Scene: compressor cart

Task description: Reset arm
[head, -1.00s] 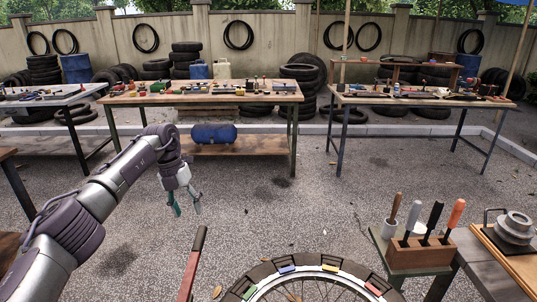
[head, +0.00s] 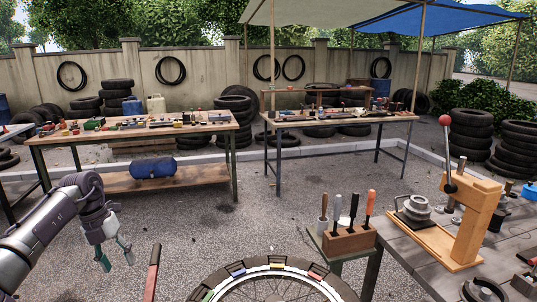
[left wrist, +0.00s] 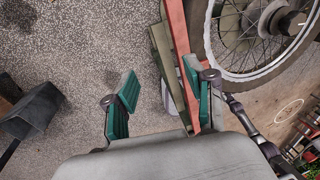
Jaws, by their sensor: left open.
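My left gripper (head: 116,253) is open and empty in the head view, at the end of my arm from the left, above the gravel. In the left wrist view its two green-padded fingers (left wrist: 160,103) stand apart, with gravel and a red bar (left wrist: 178,45) showing beyond them. The red bar (head: 152,270) also stands just right of the gripper in the head view; I cannot tell whether they touch. My right gripper is not in view.
A spoked wheel (head: 270,268) with coloured marks lies at the bottom middle. A wooden tool block (head: 349,241) holds several handled tools. A bench with a wooden press (head: 474,222) is at right. Work tables (head: 130,134) stand behind. Gravel between them is clear.

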